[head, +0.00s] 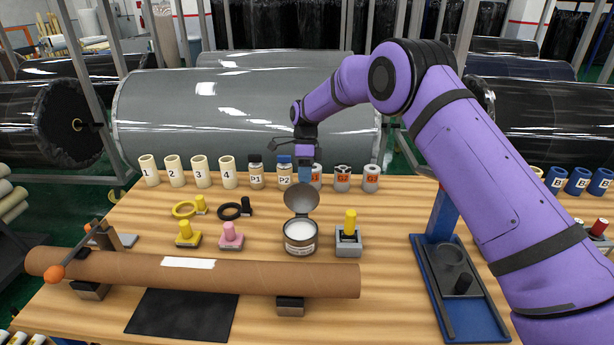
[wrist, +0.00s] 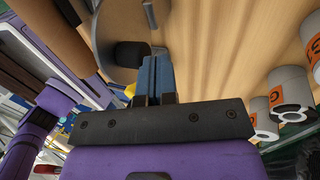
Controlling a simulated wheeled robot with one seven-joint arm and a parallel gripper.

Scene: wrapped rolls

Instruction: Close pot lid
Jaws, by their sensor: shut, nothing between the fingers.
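The pot (head: 300,247) is a small grey round can with a label and white contents, standing on the wooden table. Its grey lid (head: 301,197) is open, tilted up at the pot's back edge. My gripper (head: 305,174) is above and behind the raised lid, pointing down, with its blue fingers together and empty. In the wrist view the closed fingers (wrist: 155,78) are close to a grey-brown round surface that looks like the lid (wrist: 118,28). I cannot tell whether they touch it.
Labelled cups (head: 199,175) and small jars (head: 342,178) line the table's back. A block with a yellow peg (head: 349,232) stands right of the pot. A long cardboard tube (head: 200,274) lies in front. A blue tray (head: 462,290) is at right.

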